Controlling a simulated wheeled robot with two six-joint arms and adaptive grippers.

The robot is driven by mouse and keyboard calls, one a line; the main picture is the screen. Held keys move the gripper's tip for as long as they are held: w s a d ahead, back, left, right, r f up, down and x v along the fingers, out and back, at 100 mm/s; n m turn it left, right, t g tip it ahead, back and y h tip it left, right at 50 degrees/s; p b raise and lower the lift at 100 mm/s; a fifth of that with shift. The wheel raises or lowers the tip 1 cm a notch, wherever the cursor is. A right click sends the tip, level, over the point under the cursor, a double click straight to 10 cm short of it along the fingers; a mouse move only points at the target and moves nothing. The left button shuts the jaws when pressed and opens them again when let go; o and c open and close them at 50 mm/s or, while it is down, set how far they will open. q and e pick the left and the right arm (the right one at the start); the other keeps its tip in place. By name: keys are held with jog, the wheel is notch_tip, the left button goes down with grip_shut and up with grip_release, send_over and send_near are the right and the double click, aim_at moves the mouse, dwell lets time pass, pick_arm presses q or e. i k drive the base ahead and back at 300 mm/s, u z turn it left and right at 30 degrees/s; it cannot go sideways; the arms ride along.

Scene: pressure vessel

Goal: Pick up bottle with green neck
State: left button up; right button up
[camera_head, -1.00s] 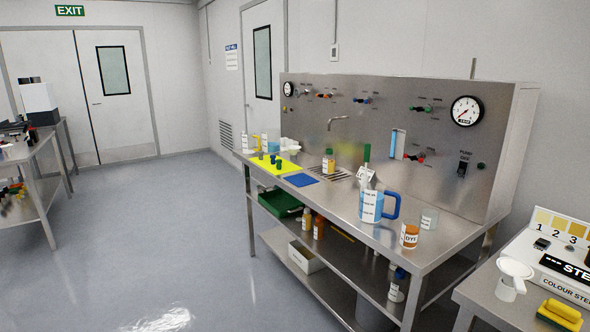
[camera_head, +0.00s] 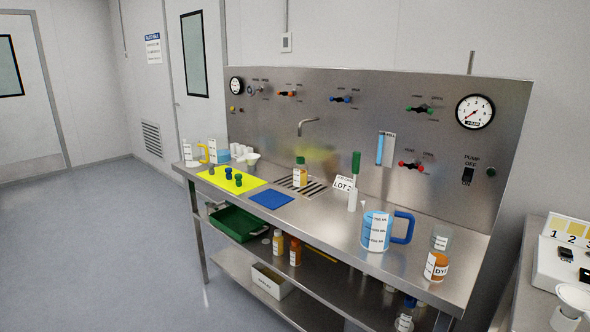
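A small bottle (camera_head: 300,175) with a green top and amber contents stands upright at the drain grate, below the tap, on the steel bench. To its right stands a tall, slim item (camera_head: 353,185) with a green upper part and a white lower part, behind a "LOT" card (camera_head: 344,184). I cannot tell whether this slim item is a bottle. Neither of my grippers is in view.
The steel bench (camera_head: 322,207) also holds a yellow mat (camera_head: 232,185) with blue-green pieces, a blue mat (camera_head: 271,199), a measuring jug (camera_head: 376,232) and a dye jar (camera_head: 436,266). Another table (camera_head: 522,285) stands at right. Floor (camera_head: 95,235) at left is clear.

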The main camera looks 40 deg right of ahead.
aim_at(300, 168)
jog(key=z, duration=0.35)
jog(key=i, duration=1.1)
jog(key=z, duration=1.3)
jog(key=i, duration=0.8)
jog(key=z, duration=0.95)
